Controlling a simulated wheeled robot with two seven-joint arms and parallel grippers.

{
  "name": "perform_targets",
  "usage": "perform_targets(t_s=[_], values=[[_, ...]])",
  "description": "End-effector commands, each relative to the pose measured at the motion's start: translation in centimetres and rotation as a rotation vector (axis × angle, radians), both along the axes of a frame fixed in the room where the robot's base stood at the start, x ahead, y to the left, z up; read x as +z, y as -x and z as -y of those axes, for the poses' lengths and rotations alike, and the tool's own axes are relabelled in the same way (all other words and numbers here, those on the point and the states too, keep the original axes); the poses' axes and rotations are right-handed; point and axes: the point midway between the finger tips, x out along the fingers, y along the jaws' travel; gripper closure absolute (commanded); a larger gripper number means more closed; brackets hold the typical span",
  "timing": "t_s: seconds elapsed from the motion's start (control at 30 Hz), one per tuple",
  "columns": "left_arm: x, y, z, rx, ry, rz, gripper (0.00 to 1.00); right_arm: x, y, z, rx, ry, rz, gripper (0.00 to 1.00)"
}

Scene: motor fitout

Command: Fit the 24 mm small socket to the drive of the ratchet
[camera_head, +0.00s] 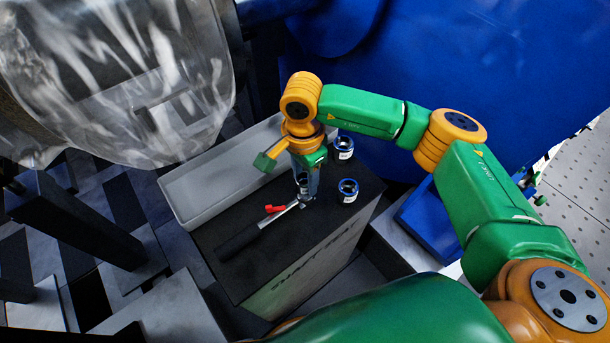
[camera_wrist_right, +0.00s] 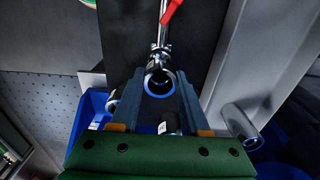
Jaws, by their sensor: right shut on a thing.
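The ratchet (camera_head: 243,241) lies on the dark top of a block, with a black handle, a red lever and a bright metal head. In the right wrist view its head (camera_wrist_right: 160,50) is just beyond my fingertips. My right gripper (camera_head: 306,190) points down at the head end. In the wrist view its blue-grey fingers (camera_wrist_right: 160,88) are shut on a small metal socket (camera_wrist_right: 160,81) with a blue ring. The socket lines up with the ratchet head and looks very close; I cannot tell whether they touch. Its size marking is unreadable. My left gripper is not in view.
Two other blue-banded sockets stand right of the gripper, one at the back (camera_head: 343,148) and one nearer (camera_head: 348,191). A long grey tray (camera_head: 185,207) borders the block's far left side. A plastic-wrapped machine part (camera_head: 120,80) hangs at upper left.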

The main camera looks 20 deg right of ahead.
Motion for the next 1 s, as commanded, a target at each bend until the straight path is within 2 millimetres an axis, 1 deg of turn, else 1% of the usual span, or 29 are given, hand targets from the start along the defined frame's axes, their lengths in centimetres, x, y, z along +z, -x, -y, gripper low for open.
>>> perform_targets(t_s=[0.07, 0.1, 0.2, 0.5, 0.57, 0.7, 0.8, 0.9, 1.0], values=[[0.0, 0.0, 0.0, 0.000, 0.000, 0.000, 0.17, 0.0, 0.0, 0.0, 0.000, 0.000, 0.000, 1.00], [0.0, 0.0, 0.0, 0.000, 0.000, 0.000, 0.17, 0.0, 0.0, 0.0, 0.000, 0.000, 0.000, 0.44], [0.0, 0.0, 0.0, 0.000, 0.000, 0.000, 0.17, 0.0, 0.0, 0.0, 0.000, 0.000, 0.000, 0.19], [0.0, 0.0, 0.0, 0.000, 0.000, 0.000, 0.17, 0.2, 0.0, 0.0, 0.000, 0.000, 0.001, 0.19], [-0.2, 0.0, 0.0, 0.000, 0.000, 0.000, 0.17, 1.0, -0.1, -0.1, 0.000, -0.002, 0.003, 0.19], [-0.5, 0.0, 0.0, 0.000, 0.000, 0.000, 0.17, 4.1, -0.1, -0.2, 0.000, -0.002, 0.005, 0.19], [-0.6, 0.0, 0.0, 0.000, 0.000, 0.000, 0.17, 5.9, 0.0, -0.2, 0.000, -0.002, 0.005, 0.19], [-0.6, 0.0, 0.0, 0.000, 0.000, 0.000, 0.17, 6.9, 0.0, -0.2, 0.000, -0.001, 0.003, 0.19], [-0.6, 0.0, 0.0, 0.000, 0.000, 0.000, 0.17, 7.1, 0.1, -0.2, 0.000, 0.000, 0.000, 0.19]])
